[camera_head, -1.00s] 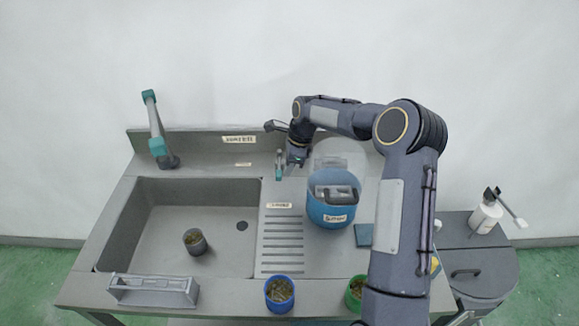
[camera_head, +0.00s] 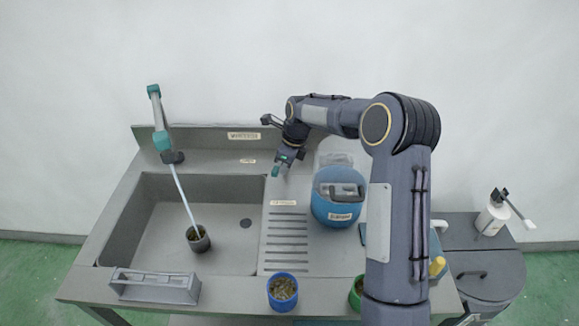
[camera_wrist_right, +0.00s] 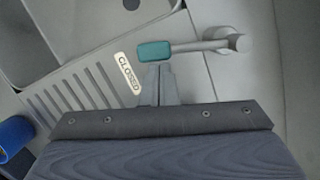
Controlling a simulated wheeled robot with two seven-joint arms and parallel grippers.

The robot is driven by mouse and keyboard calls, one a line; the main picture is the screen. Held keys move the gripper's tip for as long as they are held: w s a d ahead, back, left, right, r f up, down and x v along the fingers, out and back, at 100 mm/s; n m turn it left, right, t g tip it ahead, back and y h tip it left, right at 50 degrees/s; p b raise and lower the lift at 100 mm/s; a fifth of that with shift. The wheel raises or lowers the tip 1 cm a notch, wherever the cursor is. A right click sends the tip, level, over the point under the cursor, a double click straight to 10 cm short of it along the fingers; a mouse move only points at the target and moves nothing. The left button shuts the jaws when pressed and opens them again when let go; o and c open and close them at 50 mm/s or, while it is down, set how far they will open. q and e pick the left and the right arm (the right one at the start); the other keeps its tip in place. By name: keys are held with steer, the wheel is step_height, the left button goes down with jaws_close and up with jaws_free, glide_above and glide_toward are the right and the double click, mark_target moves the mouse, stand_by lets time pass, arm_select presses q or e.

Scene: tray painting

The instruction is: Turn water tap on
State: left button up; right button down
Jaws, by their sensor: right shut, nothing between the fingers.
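The tap spout (camera_head: 157,118), grey with teal ends, stands behind the sink's left part. A thin stream of water (camera_head: 181,190) runs from it into a dark cup (camera_head: 198,239) in the sink. The tap lever (camera_wrist_right: 200,46) has a teal grip and a grey stem; in the head view its teal end (camera_head: 275,171) shows right of the sink. My right gripper (camera_wrist_right: 158,78) is shut and empty, its fingertips close beside the teal grip; I cannot tell if they touch. A label reading CLOSED (camera_wrist_right: 128,72) lies near the grip. My left gripper is out of view.
The sink (camera_head: 150,235) has a ribbed drainboard (camera_head: 286,243) on its right. A blue bucket (camera_head: 338,208) stands close to the right of the lever. A blue cup (camera_head: 282,293) and a green cup (camera_head: 356,292) stand at the front edge, beside a grey rack (camera_head: 155,287).

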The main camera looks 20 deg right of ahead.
steer(key=shift+w+a+m, duration=0.4)
steer(key=shift+w+a, duration=0.05)
steer(key=shift+a, duration=0.25)
